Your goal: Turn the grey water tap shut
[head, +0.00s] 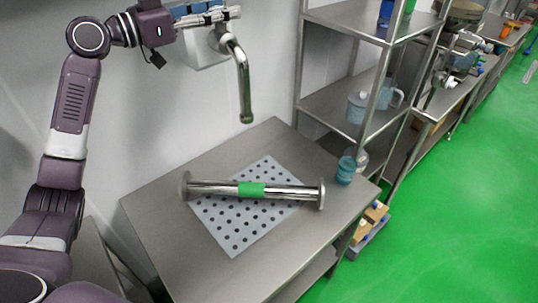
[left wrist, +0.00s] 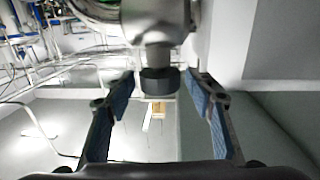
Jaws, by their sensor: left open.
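The grey water tap (head: 240,62) comes out of a white wall box and its spout bends down over the table. My left gripper (head: 228,14) is above the tap body at the top of the head view, fingers pointing right. In the left wrist view, a metal fitting (left wrist: 155,28) with a dark grey end piece (left wrist: 160,80) shows between the two blue-padded fingers of my left gripper. The fingers are open on either side of it, with a narrow gap showing. I cannot tell the tap handle's position. My right gripper is not in view.
A steel table (head: 165,215) stands below with a perforated grey mat (head: 235,240). A metal tube with a green band (head: 250,189) lies across the mat. A teal bottle (head: 346,168) stands at the table's right corner. Steel shelves (head: 325,100) stand behind; green floor is free at right.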

